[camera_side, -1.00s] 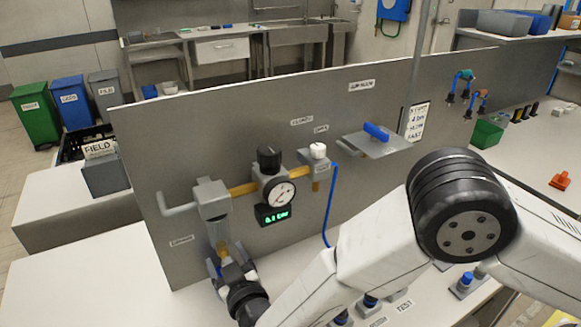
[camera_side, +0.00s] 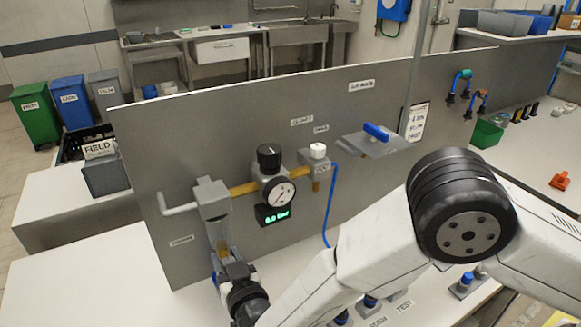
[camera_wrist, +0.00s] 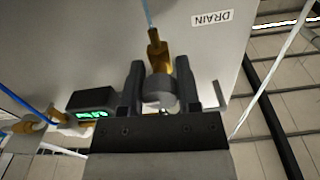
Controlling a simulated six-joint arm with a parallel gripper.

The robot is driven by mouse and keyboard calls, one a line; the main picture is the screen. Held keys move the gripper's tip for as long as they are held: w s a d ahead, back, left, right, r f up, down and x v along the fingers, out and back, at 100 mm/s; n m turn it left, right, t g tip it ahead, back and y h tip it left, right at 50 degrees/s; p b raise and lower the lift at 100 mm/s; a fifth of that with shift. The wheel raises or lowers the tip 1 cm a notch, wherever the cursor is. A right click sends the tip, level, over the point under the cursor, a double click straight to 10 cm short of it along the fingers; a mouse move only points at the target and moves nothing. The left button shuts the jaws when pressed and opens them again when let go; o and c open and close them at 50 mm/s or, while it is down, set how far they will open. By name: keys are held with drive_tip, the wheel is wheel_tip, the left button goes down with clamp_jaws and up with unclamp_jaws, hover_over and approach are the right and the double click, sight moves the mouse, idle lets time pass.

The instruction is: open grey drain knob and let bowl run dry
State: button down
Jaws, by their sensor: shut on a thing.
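The grey drain knob (camera_wrist: 160,93) sits between the fingers of my gripper (camera_wrist: 160,86) in the wrist view. My gripper is shut on it. A brass fitting (camera_wrist: 156,50) joins the knob, and a thin pale blue line runs from it to the top edge of the picture. In the side view my gripper (camera_side: 226,264) is at the bottom of the clear bowl (camera_side: 218,234), which hangs below a grey filter head (camera_side: 211,199). The knob is hidden there by my gripper. I cannot tell the water level in the bowl.
A grey panel (camera_side: 330,130) stands behind the pipework. A dial gauge (camera_side: 280,193) and a green display (camera_side: 272,216), which appears to read 0.0 bar, are to the right of the bowl. A blue hose (camera_side: 330,205) hangs further right. The white bench (camera_side: 110,270) is clear at left.

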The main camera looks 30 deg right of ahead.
drive_tip(key=shift+m, duration=0.5)
drive_tip(key=shift+c, duration=1.6)
unclamp_jaws()
drive_tip(key=s+r, duration=0.5)
drive_tip(key=shift+r, duration=1)
